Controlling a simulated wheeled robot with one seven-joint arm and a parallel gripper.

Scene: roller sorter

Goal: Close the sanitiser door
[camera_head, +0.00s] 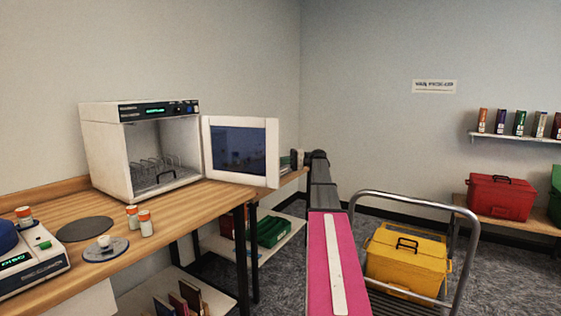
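The sanitiser (112,149) is a white box-shaped cabinet standing at the back of the wooden bench. Its front is open and shows a wire rack (155,176) inside. Its door (272,155), a white frame around a dark window, stands swung wide open to the right, past the cabinet's right side. My arm, pink and dark grey, reaches up from the bottom of the view, and its far visible part is just right of the door, with a gap between them in the picture. I cannot make out my gripper or its fingers.
On the bench (190,208) are small orange-capped jars (146,228), a dark round mat (85,230) and a device with a green display (32,262). A trolley with a metal handle (474,235) carries a yellow box (400,262) to the right. A red box (500,197) sits beyond.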

